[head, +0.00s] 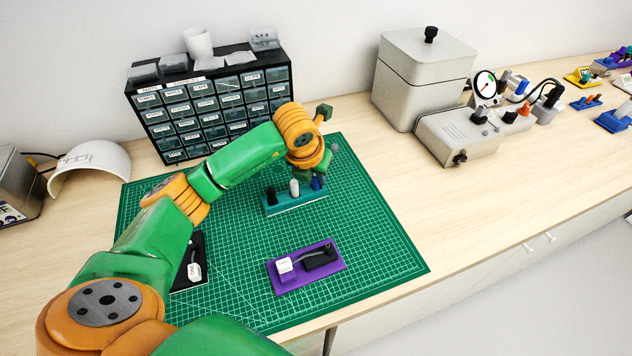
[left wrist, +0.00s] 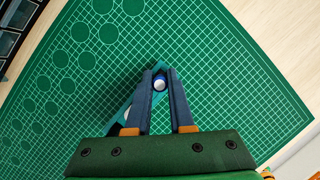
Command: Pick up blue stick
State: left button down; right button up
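A teal holder (head: 295,204) stands on the green mat with a black stick (head: 271,195), a white stick (head: 294,187) and the blue stick (head: 317,183) in a row. The blue stick is at the holder's right end, partly hidden by my left gripper (head: 318,176) above it. In the left wrist view, the round top of the blue stick (left wrist: 159,83) lies between the tips of my left gripper (left wrist: 160,76). The fingers stand close on both sides; I cannot tell whether they touch it. My right gripper is out of view.
A purple holder (head: 279,279) with white and black parts and a black tray (head: 187,280) lie on the mat (head: 375,255). A drawer cabinet (head: 200,112) stands behind, with a grey box (head: 397,93) to the right. The mat's right side is clear.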

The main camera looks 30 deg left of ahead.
pick_arm(q)
jog(key=shift+w, duration=0.15)
jog(key=shift+r, duration=0.1)
notch_tip(320, 180, up, 2)
jog(key=shift+r+b, duration=0.25)
jog(key=shift+b, duration=0.9)
jog(key=s+d+r, duration=0.3)
jog(key=s+r, duration=0.7)
jog(key=s, duration=0.3)
jog(key=shift+s+p, duration=0.4)
